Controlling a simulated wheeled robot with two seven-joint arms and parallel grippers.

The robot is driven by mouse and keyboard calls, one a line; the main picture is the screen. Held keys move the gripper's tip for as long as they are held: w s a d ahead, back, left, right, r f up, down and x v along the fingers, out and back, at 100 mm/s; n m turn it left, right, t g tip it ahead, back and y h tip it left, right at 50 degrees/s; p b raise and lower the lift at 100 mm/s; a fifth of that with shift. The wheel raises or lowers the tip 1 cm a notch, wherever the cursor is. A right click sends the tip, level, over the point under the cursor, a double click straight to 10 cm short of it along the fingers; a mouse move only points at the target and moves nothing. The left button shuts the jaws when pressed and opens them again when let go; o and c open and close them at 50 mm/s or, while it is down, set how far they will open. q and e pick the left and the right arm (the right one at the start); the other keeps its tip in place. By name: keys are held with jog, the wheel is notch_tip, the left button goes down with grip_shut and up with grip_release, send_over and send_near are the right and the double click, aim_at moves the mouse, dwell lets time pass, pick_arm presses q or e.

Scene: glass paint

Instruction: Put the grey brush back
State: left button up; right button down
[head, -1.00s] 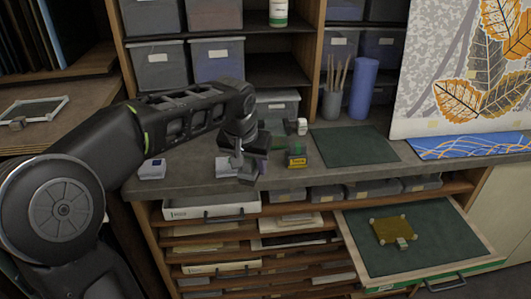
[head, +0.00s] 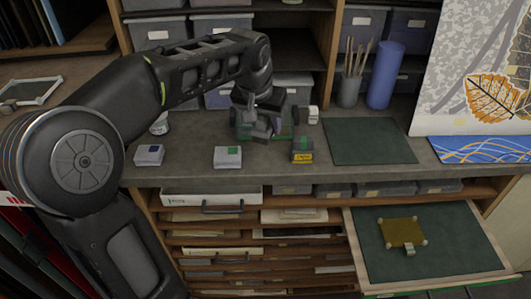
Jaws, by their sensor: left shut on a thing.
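My left gripper (head: 262,130) hangs above the back of the counter and is shut on a small grey thing. I take this for the grey brush, but it is mostly hidden by the dark fingers and its outline is hard to make out. A grey cup (head: 349,92) with several thin upright brushes stands at the back, right of the gripper and apart from it. My right gripper is not in view.
A blue roll (head: 384,75) stands by the cup. A dark green mat (head: 369,141) lies bare. An open drawer (head: 374,268) juts out at front right.

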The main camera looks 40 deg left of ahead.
pick_arm(q)
send_over(267, 155)
jog(key=s, duration=0.1)
jog(key=shift+s+d+f, duration=0.1)
jog(key=shift+d+f, duration=0.05)
jog(key=shift+f, duration=1)
jog(key=shift+s+d+f, duration=0.1)
jog(key=shift+f, duration=1)
notch_tip(267, 155, down, 3)
jog(key=shift+r+p, duration=0.1)
jog(key=shift+p, duration=0.4)
jog(key=shift+f, duration=0.5)
jog(key=shift+f, duration=0.1)
jog(key=o, duration=1.2)
